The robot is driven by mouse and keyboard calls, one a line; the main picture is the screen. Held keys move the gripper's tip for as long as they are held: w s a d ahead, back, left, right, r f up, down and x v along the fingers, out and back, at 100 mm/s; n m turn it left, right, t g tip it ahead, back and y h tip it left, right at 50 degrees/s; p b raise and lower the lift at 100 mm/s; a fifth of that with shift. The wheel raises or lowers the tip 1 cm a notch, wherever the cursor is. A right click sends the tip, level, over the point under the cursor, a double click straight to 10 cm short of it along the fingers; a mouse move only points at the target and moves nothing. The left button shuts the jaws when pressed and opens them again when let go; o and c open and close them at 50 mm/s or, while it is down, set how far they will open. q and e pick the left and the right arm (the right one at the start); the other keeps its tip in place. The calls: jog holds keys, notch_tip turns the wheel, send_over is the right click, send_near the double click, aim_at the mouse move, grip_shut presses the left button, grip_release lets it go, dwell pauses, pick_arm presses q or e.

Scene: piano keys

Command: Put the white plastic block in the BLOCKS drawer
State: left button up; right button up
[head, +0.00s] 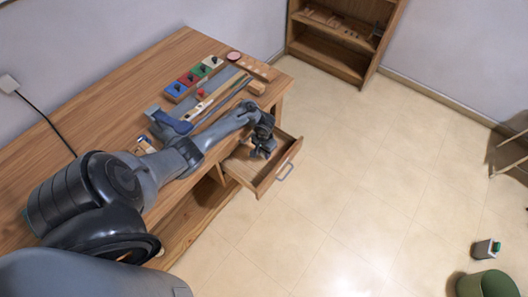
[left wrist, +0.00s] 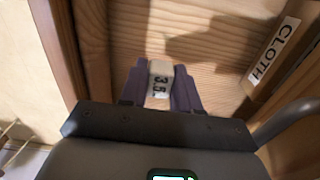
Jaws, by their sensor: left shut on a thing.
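My left gripper (head: 262,150) is over the open drawer (head: 265,186) at the right end of the wooden desk. In the left wrist view my left gripper (left wrist: 160,82) is shut on a white block (left wrist: 159,68) with dark figures like "3.5" on it. The block sits between the two fingers, over a bare wooden surface that looks like the drawer's floor. A wooden panel with a CLOTH label (left wrist: 274,50) shows to the right of the gripper. I see no BLOCKS label. My right gripper is not in view.
The drawer has a grey handle (head: 285,172). On the desk top (head: 120,92) stand red, blue and green knobbed pieces (head: 193,77) and several tools. An open shelf (head: 335,45) stands at the back. A green bin (head: 490,284) is at lower right. The middle floor is clear.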

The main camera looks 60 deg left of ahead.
pick_arm(q)
jog(key=shift+s+f, duration=0.1)
jog(key=shift+f, duration=0.4)
jog(key=o, duration=1)
jog(key=shift+s+f, duration=0.1)
jog(key=shift+f, duration=0.05)
